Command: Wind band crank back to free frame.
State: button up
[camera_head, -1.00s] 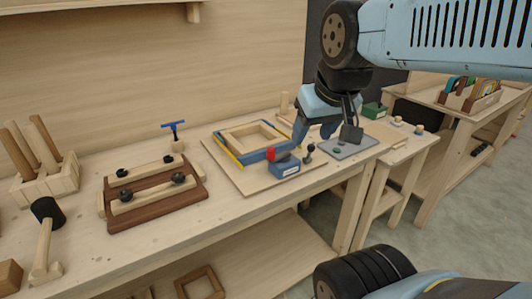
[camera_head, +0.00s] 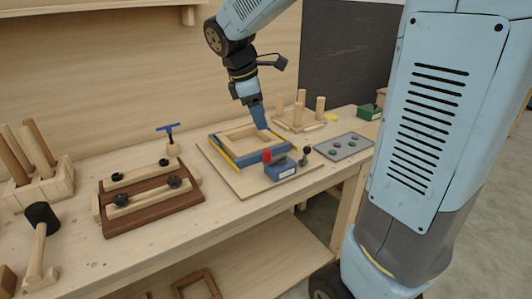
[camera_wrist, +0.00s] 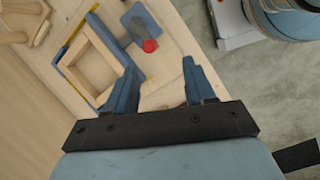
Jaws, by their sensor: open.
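The square wooden frame (camera_head: 232,141) lies on a thin board, with a blue and yellow band around its sides; the frame also shows in the wrist view (camera_wrist: 82,72). The band crank (camera_head: 282,171) is a blue block with a red knob (camera_head: 267,155), at the frame's near right corner. In the wrist view the red knob (camera_wrist: 150,46) lies beyond and between my spread fingers. My gripper (camera_head: 261,122) points down over the frame's far right side, open and empty. It also shows open in the wrist view (camera_wrist: 158,78). Whether a fingertip touches anything I cannot tell.
A black-knobbed lever (camera_head: 306,152) stands right of the crank. A grey plate (camera_head: 345,146) lies farther right, and a pegged block (camera_head: 298,122) stands behind. A brown clamping jig (camera_head: 150,203), a mallet (camera_head: 40,235) and a dowel holder (camera_head: 45,188) occupy the left bench.

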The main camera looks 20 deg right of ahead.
aim_at(265, 151)
jog(key=w+a+f+n+h, duration=0.1)
jog(key=w+a+f+n, duration=0.1)
jog(key=w+f+n, duration=0.15)
jog(key=shift+g, duration=0.3)
jog(key=x, duration=1.2)
jog(key=shift+w+d+f, duration=0.25)
jog(key=shift+d, duration=0.05)
jog(key=shift+c, duration=0.2)
grip_shut()
